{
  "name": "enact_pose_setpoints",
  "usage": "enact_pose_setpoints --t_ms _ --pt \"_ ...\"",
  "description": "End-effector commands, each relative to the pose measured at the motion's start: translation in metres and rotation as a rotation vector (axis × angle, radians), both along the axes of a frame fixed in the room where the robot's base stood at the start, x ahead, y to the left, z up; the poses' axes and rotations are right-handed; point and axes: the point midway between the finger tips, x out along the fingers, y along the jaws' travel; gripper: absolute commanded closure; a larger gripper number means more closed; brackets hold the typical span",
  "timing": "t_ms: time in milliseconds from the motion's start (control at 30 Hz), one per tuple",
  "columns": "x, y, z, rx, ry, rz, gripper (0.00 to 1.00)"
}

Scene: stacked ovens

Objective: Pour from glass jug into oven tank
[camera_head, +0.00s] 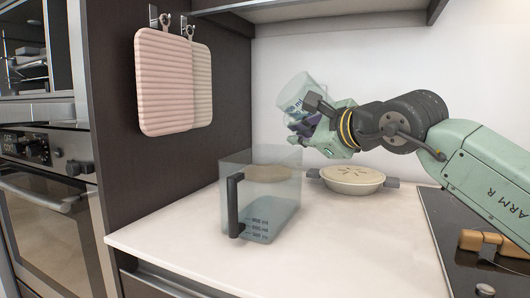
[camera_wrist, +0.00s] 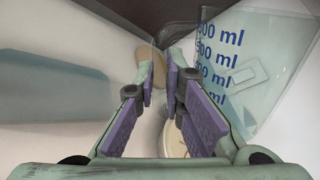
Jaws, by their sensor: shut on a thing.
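The glass jug (camera_head: 294,90) is a clear vessel with blue ml marks, held tilted in the air above the back of the counter. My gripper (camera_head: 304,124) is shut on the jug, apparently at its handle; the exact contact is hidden. In the wrist view the jug (camera_wrist: 235,60) fills the upper right, beside my gripper's purple-padded fingers (camera_wrist: 165,75). The oven tank (camera_head: 262,205) is a clear, bluish box with a black handle, standing upright on the counter. It is below and left of the jug, apart from it. I cannot make out liquid in the jug.
A pie in a dish (camera_head: 352,180) stands behind and right of the tank. A cooktop (camera_head: 455,235) with a wooden-handled item (camera_head: 490,243) is at right. Pink (camera_head: 164,85) and beige (camera_head: 201,85) ribbed pads hang on the dark side panel. Stacked ovens (camera_head: 45,190) are at left. The counter's front is clear.

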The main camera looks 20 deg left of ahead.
Motion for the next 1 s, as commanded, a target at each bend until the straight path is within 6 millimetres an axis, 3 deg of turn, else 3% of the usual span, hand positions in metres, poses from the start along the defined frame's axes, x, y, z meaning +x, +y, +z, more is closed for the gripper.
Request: enact_pose_setpoints --t_ms 1000 --pt "0.0030 -0.0038 0.0047 -0.064 -0.064 0.000 1.00"
